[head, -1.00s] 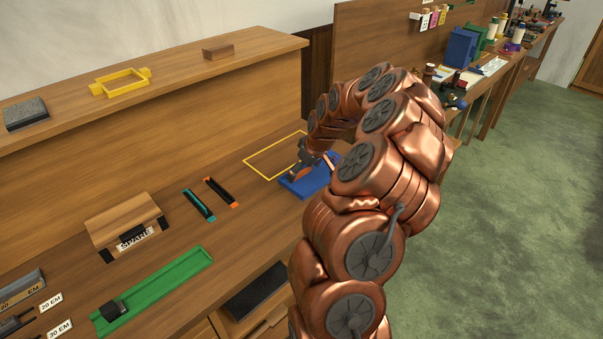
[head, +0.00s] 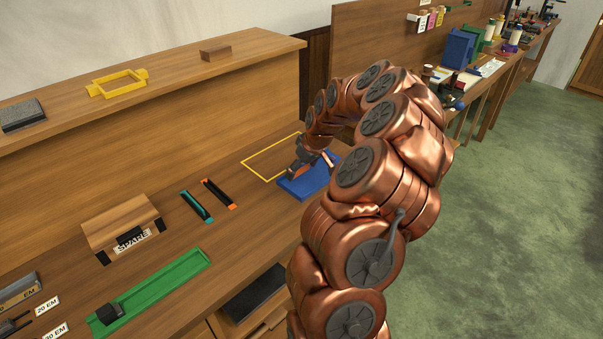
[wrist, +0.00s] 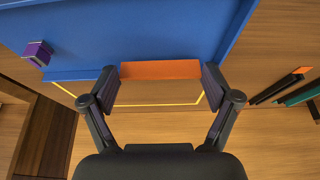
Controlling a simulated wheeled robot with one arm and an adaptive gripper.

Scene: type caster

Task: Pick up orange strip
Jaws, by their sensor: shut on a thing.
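The orange strip (wrist: 160,69) lies crosswise between my gripper's two dark fingertips in the wrist view, with a fingertip against each end. My gripper (wrist: 160,84) is shut on it. Behind the strip in that view is the blue tray (wrist: 130,30), which fills much of the top. I cannot tell whether the strip touches the tray or is clear of it. In the head view my gripper (head: 305,164) is low over the blue tray (head: 297,190), and my copper arm hides part of the tray.
A purple block (wrist: 38,54) is at the tray's left in the wrist view. A yellow outline (head: 262,164) marks the bench beside the tray. Two narrow dark holders, teal-ended (head: 197,207) and orange-ended (head: 219,194), and a green channel (head: 165,285) lie left.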

